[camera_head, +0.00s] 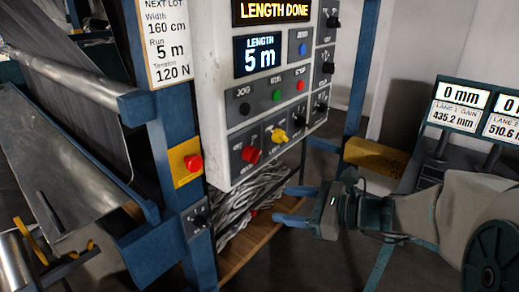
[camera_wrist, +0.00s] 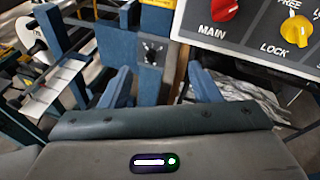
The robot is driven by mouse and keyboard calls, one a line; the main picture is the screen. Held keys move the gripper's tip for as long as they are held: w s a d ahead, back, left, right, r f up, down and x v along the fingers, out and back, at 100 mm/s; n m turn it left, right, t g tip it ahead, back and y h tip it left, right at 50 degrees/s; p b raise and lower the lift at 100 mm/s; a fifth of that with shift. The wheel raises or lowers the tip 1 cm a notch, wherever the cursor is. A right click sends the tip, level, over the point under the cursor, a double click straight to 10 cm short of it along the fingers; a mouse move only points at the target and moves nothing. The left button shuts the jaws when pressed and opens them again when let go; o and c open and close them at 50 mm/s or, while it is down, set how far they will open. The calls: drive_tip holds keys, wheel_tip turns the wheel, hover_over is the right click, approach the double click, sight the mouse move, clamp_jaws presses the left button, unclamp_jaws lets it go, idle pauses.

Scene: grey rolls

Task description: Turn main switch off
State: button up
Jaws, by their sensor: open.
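The main switch is a red rotary knob (camera_head: 251,154) at the lower left of the grey control panel. It also shows in the wrist view, where the red knob (camera_wrist: 225,9) sits above the label MAIN and is cut by the top edge. Which position it points to is hard to read. My gripper (camera_head: 283,204) is open and empty, below and to the right of the knob in the head view, touching nothing visible. In the wrist view its two blue fingers (camera_wrist: 160,72) stand apart, with the knob up and to the right of them.
A yellow LOCK knob (camera_head: 279,136) sits just right of the red one. A red emergency button on a yellow plate (camera_head: 187,163) and a small black knob (camera_head: 199,219) are on the blue post. Grey scrap (camera_head: 245,205) lies below the panel. A lane display (camera_head: 470,105) stands right.

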sight(252, 155)
drive_tip(key=w+d+r+m+t, duration=0.3)
drive_tip(key=w+d+m+t, duration=0.1)
drive_tip(key=w+m, duration=0.1)
drive_tip(key=r+p+x, duration=0.1)
drive_tip(key=p+x, duration=0.1)
drive_tip(key=x, duration=1.1)
drive_tip(key=shift+a+y+p, duration=0.3)
drive_tip(key=shift+a+p, duration=0.05)
drive_tip(key=shift+a, duration=0.1)
drive_tip(key=c, duration=1)
